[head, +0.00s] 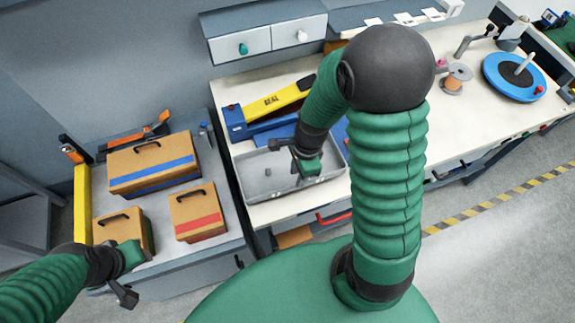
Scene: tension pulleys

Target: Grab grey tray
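The grey tray (262,192) is a shallow open box on the front left part of the cream workbench. It looks almost empty, with one small dark item (267,172) on its floor. My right gripper (308,168) points down over the right part of the tray. I cannot tell whether it touches the tray or whether its fingers are open, and it hides part of the tray's back and right side. My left gripper (128,272) is at the lower left, by the front of the side table, away from the tray. Its finger state is unclear.
Brown cases with blue (152,176) and red (199,222) stripes stand on the left side table. A yellow and blue tool (268,105) lies behind the tray. A drawer unit (265,37) is above. A blue disc (512,78) and spool (456,79) stand right.

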